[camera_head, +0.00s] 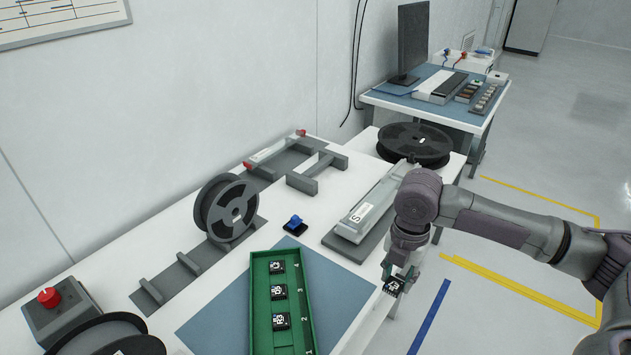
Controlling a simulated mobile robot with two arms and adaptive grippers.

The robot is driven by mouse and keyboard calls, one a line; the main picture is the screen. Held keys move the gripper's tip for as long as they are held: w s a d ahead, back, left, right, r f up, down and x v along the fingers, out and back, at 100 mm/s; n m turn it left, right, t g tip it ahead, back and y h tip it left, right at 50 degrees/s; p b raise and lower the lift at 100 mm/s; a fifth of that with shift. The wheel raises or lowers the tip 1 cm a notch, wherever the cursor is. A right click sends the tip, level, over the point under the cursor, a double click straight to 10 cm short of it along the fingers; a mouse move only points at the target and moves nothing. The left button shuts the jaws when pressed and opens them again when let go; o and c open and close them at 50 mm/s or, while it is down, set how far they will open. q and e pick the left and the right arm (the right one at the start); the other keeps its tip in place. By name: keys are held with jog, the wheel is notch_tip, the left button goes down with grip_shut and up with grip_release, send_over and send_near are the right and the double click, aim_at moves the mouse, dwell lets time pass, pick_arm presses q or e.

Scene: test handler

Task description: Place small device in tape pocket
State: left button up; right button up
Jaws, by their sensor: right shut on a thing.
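My right gripper (394,273) is shut on a small black device (393,286) with a white printed square on top. It holds the device near the front edge of the white table, right of the green tray. The green tape tray (259,335) lies on a blue mat, with numbers along its right side. The pocket beside the number 4 looks taken; the view cuts off the near end. My left gripper is not in view.
A black reel (214,222) stands upright on a grey rack at the left. A small blue part (295,225) sits behind the tray. A red button box (57,313) stands at the front left.

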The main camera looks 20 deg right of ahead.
jog(key=shift+s+a+r+m, duration=0.1)
jog(key=shift+s+a+m, duration=0.05)
jog(key=shift+a+m, duration=0.6)
jog(key=s+a+r+m, duration=0.2)
jog(key=a+m, duration=0.4)
jog(key=m, duration=0.5)
jog(key=s+a+r+m, duration=0.1)
jog(key=a+m, duration=0.6)
jog(key=m, duration=0.4)
jog(key=shift+s+r, duration=0.35)
jog(key=shift+m, duration=0.25)
